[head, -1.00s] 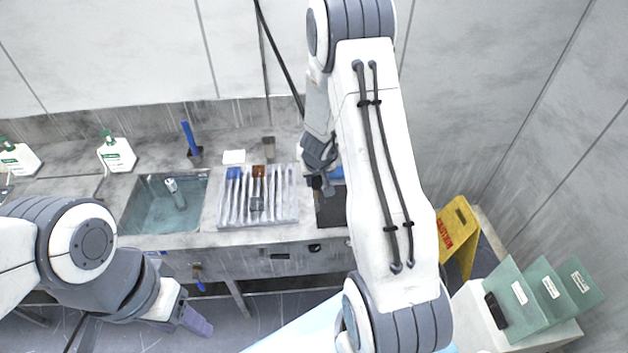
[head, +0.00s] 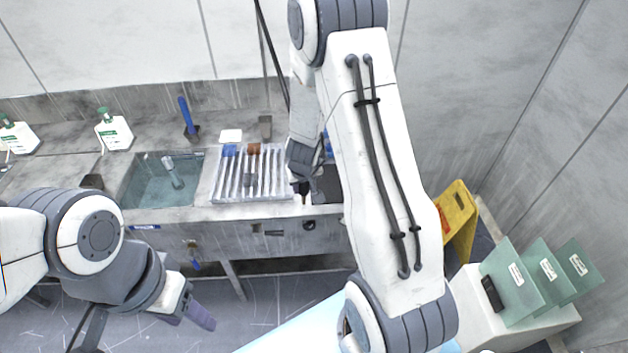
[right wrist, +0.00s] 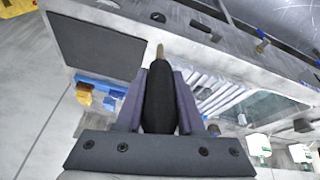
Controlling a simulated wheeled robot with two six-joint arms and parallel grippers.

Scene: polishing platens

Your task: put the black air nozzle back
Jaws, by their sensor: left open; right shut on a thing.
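The black air nozzle (right wrist: 160,98) shows in the right wrist view, clasped between the two fingers of my right gripper (right wrist: 158,100), with its thin brass-coloured tip pointing away from the wrist. In the head view my right gripper (head: 303,186) is near the counter's front edge, between the ribbed tray and the dark mat; the arm partly hides it. A dark round fitting (head: 309,225) is on the counter front below it, apart from the gripper. It cannot be told whether this is the nozzle's holder. My left gripper (head: 199,314) is open and empty over the floor.
A ribbed tray (head: 214,190) with coloured items and a sink (head: 150,188) lie left of my right gripper. A dark mat (head: 327,186) is just right. A black hose or cable (head: 270,45) hangs behind. A yellow floor sign (head: 457,222) stands at right.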

